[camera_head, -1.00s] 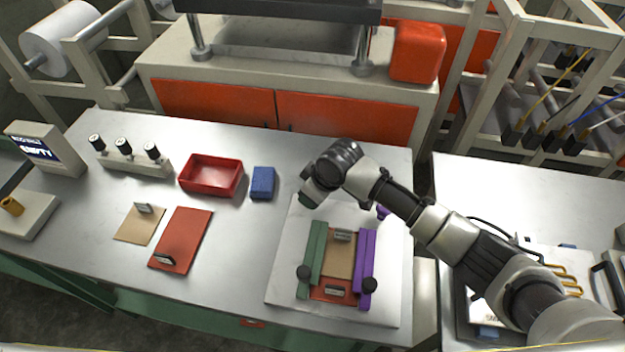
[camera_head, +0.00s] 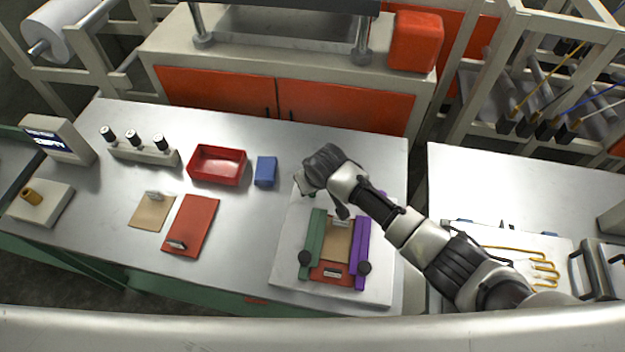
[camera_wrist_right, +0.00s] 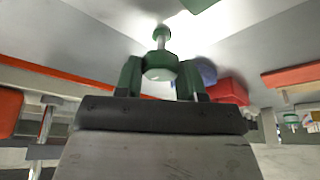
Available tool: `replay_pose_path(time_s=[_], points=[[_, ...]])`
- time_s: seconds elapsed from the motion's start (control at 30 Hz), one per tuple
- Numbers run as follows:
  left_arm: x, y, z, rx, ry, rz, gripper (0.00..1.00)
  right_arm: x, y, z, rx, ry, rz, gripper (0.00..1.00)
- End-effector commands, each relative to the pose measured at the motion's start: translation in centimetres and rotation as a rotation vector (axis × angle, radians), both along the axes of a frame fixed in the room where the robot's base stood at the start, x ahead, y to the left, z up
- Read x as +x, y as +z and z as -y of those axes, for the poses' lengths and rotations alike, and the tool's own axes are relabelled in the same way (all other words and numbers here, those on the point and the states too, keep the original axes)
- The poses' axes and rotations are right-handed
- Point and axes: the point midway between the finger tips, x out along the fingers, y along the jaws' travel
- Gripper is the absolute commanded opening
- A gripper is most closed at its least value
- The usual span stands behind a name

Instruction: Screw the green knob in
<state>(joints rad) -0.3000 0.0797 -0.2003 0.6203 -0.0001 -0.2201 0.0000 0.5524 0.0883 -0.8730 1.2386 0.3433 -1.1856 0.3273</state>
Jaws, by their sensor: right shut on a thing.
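The green knob (camera_wrist_right: 160,66) sits between the fingers of my right gripper (camera_wrist_right: 160,82) in the right wrist view, and the gripper is shut on it. A grey shaft (camera_wrist_right: 161,45) runs from the knob to a small green round piece (camera_wrist_right: 161,32); I cannot tell how deep the shaft sits. In the head view my right gripper (camera_head: 309,190) is low over the back left of the white plate (camera_head: 287,262), and the knob is mostly hidden. The green bar (camera_head: 314,237) and purple bar (camera_head: 362,252) lie on the plate, each with a black knob at its front end.
A tan and red piece lies between the bars. A blue block (camera_head: 265,171) and red tray (camera_head: 217,165) stand left of my gripper. A red sheet (camera_head: 192,226) and tan sheet (camera_head: 147,214) lie farther left.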

Motion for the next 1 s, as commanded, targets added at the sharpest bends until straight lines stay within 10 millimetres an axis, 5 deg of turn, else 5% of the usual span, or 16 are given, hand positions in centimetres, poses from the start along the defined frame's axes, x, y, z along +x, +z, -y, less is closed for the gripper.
replay_pose_path(time_s=[0.33, 0.37, 0.5, 1.0], points=[[0.0, 0.0, 0.0, 0.000, 0.000, 0.000, 0.43, 0.1, 0.2, 0.0, 0.003, -0.003, 0.003, 0.15], [0.0, 0.0, 0.0, 0.000, 0.000, 0.000, 0.43, 0.1, 0.2, 0.0, 0.003, -0.003, 0.003, 0.44], [0.0, 0.0, 0.0, 0.000, 0.000, 0.000, 0.43, 0.1, 0.1, 0.0, 0.002, -0.002, 0.002, 0.65], [0.0, -0.1, 0.0, 0.000, 0.000, 0.000, 0.43, -0.5, 1.6, 0.2, 0.003, -0.001, 0.003, 0.65]])
